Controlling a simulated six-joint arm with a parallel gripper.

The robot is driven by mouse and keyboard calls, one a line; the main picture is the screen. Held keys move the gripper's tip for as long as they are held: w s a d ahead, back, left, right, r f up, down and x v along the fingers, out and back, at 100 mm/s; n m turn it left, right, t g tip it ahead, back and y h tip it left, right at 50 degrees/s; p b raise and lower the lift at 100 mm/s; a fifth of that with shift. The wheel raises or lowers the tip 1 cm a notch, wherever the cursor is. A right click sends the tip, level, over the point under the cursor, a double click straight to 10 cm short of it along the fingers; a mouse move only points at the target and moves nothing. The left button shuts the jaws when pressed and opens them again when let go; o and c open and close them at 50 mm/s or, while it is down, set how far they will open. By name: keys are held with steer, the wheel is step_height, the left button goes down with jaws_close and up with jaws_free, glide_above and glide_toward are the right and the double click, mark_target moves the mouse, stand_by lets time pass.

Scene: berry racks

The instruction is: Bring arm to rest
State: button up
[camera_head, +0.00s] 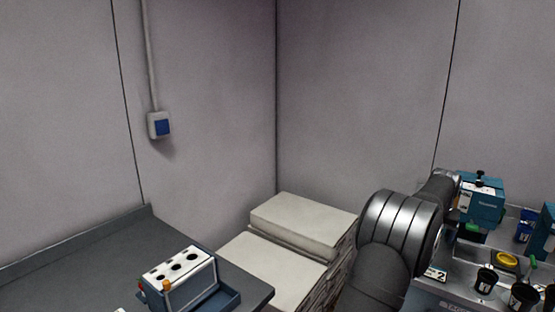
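My dark grey arm (400,232) rises from the bottom edge right of centre. It bends at a thick rounded joint and reaches away to the right, towards a teal box-shaped unit (480,203) with a pale label and a black knob on top. I cannot make out gripper fingers at the arm's far end, so I cannot see whether they hold anything. I cannot tell whether the arm touches the teal unit or only overlaps it in the picture.
A grey bench (60,262) at lower left holds a blue-and-white rack (183,274) with dark holes. Stacked pale slabs (305,222) fill the corner. Black-topped containers (486,281) and a yellow ring (506,261) crowd the right-hand worktop. A switch box (160,125) hangs on the wall.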

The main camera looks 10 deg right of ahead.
steer(key=w+a+n, duration=0.2)
steer(key=w+a, duration=0.6)
steer(key=a, duration=0.2)
steer(key=w+a+n+y, duration=0.1)
steer(key=w+a+n, duration=0.1)
steer(key=w+a, duration=0.6)
steer(key=a, duration=0.3)
steer(key=shift+w+a+t, duration=0.3)
steer(key=shift+t, duration=0.1)
steer(key=shift+o, duration=0.3)
steer(key=o, duration=0.3)
